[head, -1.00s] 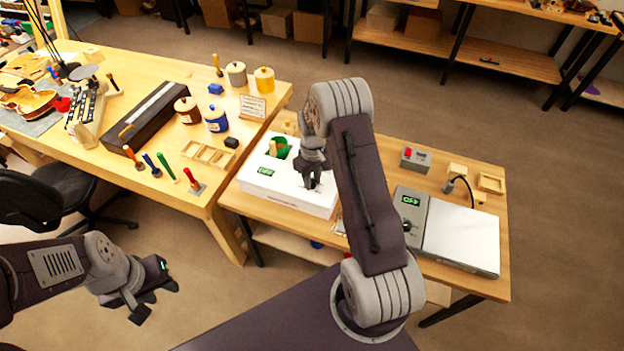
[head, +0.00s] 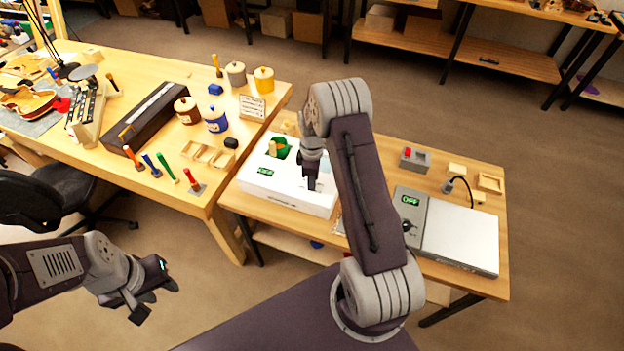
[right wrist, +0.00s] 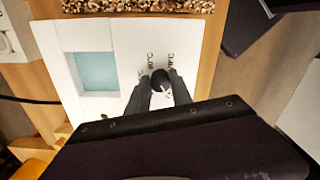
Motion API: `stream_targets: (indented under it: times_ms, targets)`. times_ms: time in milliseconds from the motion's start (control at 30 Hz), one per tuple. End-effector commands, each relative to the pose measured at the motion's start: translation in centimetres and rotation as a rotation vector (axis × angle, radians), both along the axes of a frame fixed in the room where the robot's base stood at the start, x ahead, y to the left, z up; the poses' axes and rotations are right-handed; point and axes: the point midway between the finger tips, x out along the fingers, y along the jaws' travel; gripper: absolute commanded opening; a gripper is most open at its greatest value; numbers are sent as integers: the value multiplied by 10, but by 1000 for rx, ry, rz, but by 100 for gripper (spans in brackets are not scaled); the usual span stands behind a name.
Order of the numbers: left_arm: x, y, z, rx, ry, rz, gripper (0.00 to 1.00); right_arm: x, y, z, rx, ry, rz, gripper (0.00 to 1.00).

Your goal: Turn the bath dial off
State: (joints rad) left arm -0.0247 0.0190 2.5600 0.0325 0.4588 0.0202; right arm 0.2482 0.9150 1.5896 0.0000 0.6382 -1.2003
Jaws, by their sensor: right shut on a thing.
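The bath is a white box (head: 287,196) on the middle wooden table. It has a small green-lit display (head: 265,171) that appears to read OFF. Its black dial (right wrist: 160,81) shows in the right wrist view, on the white panel beside the light-blue basin (right wrist: 95,72), with small marks around it. My right gripper (head: 311,185) points down over the bath's panel. In the right wrist view its two fingers (right wrist: 161,90) are closed on the dial's sides. In the head view the dial is hidden by the gripper. My left gripper (head: 158,300) is open and empty, over the floor at lower left.
A grey and white device (head: 460,236) with its own OFF display and knob stands to the right on the same table. A grey box with a red button (head: 415,160) is behind it. The left bench (head: 120,175) holds jars, tools and a long dark case.

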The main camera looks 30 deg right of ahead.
Motion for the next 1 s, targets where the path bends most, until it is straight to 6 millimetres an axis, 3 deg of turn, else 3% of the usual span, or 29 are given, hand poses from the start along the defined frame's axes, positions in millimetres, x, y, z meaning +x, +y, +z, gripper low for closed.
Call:
stream_targets:
  times_ms: [567, 600, 667, 1000]
  targets:
    - [0, 0, 1, 0, 0, 0, 36, 3, -1, 3, -4, -11, 33, 0]
    - [0, 0, 1, 0, 0, 0, 36, 3, -1, 3, -4, -11, 33, 29]
    - [0, 0, 1, 0, 0, 0, 36, 3, -1, 3, -3, -10, 33, 46]
    - [0, 0, 0, 0, 0, 0, 36, 2, -1, 3, -2, -5, 32, 48]
